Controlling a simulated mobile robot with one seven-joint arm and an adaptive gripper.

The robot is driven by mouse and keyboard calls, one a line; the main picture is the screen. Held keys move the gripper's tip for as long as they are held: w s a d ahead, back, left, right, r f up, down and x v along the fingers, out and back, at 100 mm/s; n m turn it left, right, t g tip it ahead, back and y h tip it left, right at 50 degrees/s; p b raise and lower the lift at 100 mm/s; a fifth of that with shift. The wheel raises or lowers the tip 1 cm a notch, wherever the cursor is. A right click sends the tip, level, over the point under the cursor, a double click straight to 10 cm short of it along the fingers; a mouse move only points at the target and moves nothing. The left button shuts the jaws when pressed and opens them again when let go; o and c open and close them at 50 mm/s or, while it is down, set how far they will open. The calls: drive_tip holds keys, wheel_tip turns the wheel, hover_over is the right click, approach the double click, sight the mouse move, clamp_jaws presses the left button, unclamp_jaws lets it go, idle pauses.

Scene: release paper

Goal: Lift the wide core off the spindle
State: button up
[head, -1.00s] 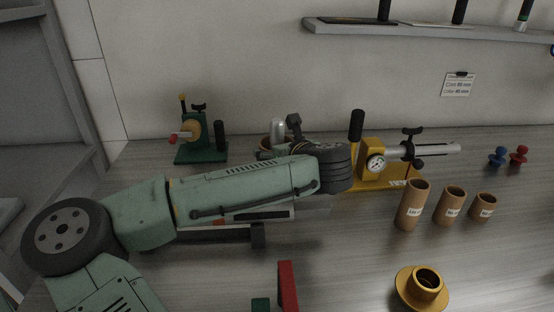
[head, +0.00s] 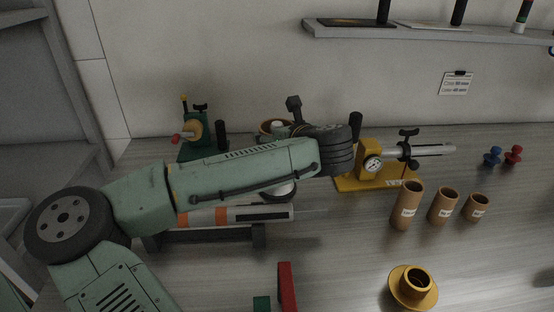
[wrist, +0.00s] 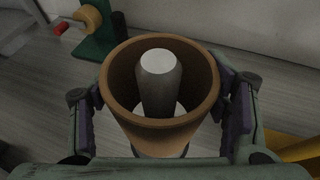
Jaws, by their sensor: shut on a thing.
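The wide core (wrist: 155,138) is a brown cardboard tube, seen from above in the wrist view. My gripper (wrist: 160,108) is shut on it, with a purple-padded finger on each side. The grey spindle (wrist: 160,85) with its pale rounded top shows inside the core, apart from most of its wall. In the head view the core's rim (head: 264,127) shows behind my arm, which hides most of the core and gripper. A white round piece (head: 283,192) shows below my arm. How far the core is above its seat I cannot tell.
A green stand (head: 190,150) is at the back left. A yellow fixture (head: 372,183) with gauge and rod is close right of my wrist. Several brown tubes (head: 407,207), a yellow flanged piece (head: 400,292) and a red block (head: 286,285) stand on the table.

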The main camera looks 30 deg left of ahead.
drive_tip(key=shift+r, duration=0.3)
drive_tip(key=shift+r+p, duration=0.7)
drive_tip(key=shift+r, duration=2.8)
drive_tip(key=shift+r, duration=2.7)
drive_tip(key=shift+w+d, duration=0.1)
